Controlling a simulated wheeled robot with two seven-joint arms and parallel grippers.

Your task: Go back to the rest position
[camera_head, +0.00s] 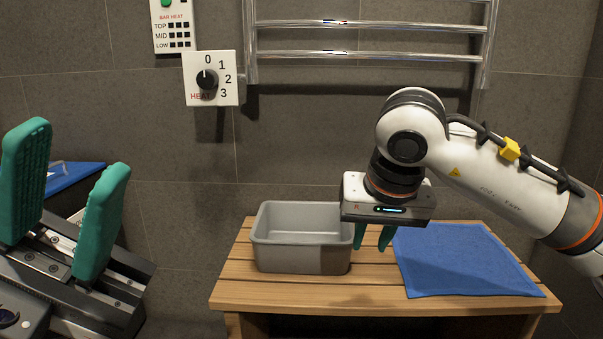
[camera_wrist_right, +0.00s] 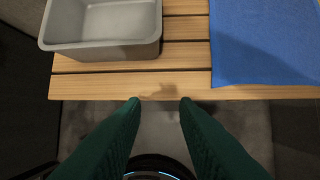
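My left gripper (camera_head: 66,200) is at the far left of the head view, close to the camera, with its two green fingers wide apart and nothing between them. My right gripper (camera_head: 373,240) hangs fingers down in front of the wooden bench, between the grey bin and the blue towel. In the right wrist view its green fingers (camera_wrist_right: 160,103) are apart with nothing between them, over the floor just off the bench's front edge.
A slatted wooden bench (camera_head: 290,292) carries an empty grey bin (camera_head: 285,255) and a flat blue towel (camera_head: 465,262). A chrome towel rail (camera_head: 370,55), a heat dial (camera_head: 207,80) and a bar heat panel (camera_head: 174,30) are on the tiled wall.

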